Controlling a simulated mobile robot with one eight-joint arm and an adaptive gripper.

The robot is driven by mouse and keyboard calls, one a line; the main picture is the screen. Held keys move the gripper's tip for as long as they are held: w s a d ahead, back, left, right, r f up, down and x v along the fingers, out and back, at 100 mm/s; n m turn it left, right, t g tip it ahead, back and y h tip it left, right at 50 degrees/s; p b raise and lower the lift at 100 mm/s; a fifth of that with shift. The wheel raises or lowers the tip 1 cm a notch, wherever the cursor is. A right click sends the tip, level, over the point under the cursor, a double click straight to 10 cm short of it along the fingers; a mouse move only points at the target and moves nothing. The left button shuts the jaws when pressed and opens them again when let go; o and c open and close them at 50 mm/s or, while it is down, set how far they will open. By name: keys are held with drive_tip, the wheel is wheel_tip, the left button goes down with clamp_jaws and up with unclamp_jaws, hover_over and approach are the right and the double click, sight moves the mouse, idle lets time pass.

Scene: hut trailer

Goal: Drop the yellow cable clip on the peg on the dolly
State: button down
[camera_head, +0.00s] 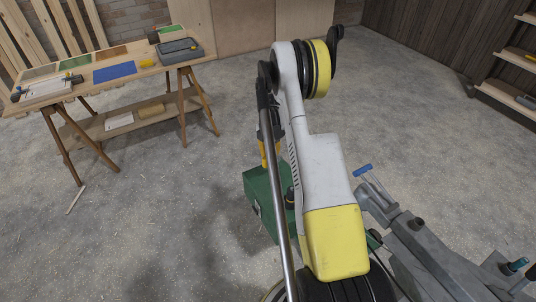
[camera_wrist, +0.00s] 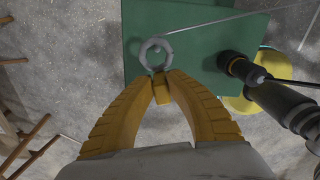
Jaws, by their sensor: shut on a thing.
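My gripper (camera_wrist: 162,78) has yellow-orange fingers. Their tips are closed around a small yellow piece, which I take for the yellow cable clip (camera_wrist: 162,92). A grey ring (camera_wrist: 155,54) stands out just beyond the fingertips. I cannot tell if it is part of the clip. In the head view my gripper (camera_head: 264,148) hangs above a green box-like body (camera_head: 262,205), partly hidden by my arm. The green surface (camera_wrist: 190,50) lies below the ring in the wrist view. I cannot clearly make out the peg or tell whether this green body is the dolly.
A wooden trestle table (camera_head: 110,62) with coloured mats and trays stands at the back left. Grey metal equipment (camera_head: 430,245) with a blue-handled part (camera_head: 362,170) stands at the right. Shelves (camera_head: 510,100) line the right wall. The concrete floor (camera_head: 150,220) left of the green body is mostly clear.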

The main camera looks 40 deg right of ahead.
drive_tip(key=b, duration=0.2)
hover_over(269, 178)
wheel_tip(269, 178, down, 6)
drive_tip(key=shift+w+f, duration=0.1)
drive_tip(key=shift+w, duration=0.05)
drive_tip(key=shift+f+b, duration=1.15)
drive_tip(key=shift+f, duration=0.15)
drive_tip(key=c, duration=1.3)
unclamp_jaws()
drive_tip(key=shift+c, duration=0.2)
wheel_tip(269, 178, up, 12)
drive_tip(key=shift+r, duration=0.1)
